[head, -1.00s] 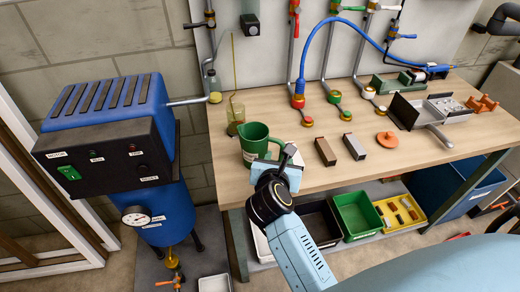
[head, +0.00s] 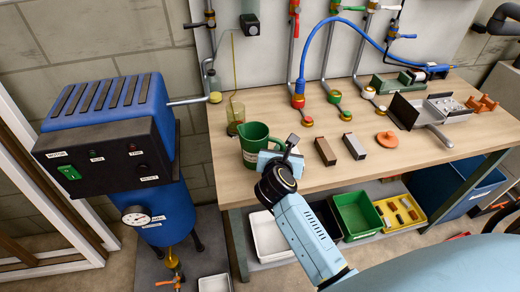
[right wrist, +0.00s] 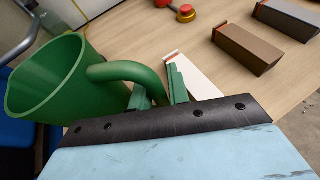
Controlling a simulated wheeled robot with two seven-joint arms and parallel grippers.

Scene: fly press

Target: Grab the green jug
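The green jug (head: 257,140) stands upright near the left front of the wooden bench, with its handle toward the right. My right gripper (head: 293,146) is at the handle side. In the right wrist view the jug (right wrist: 50,85) is at the left. Its curved handle passes between the two green fingers of my right gripper (right wrist: 160,90). The fingers are close together, one on each side of the handle, with hardly any gap visible, and look shut on it. The fingertips are partly hidden by the handle. My left gripper is not in view.
A glass vessel (head: 235,115) with a thin rod stands just behind the jug. A brown block (head: 325,151) and a grey-brown block (head: 354,146) lie to the right. A white block (right wrist: 195,75) lies beside the fingers. A blue machine (head: 105,110) stands left of the bench (head: 440,152).

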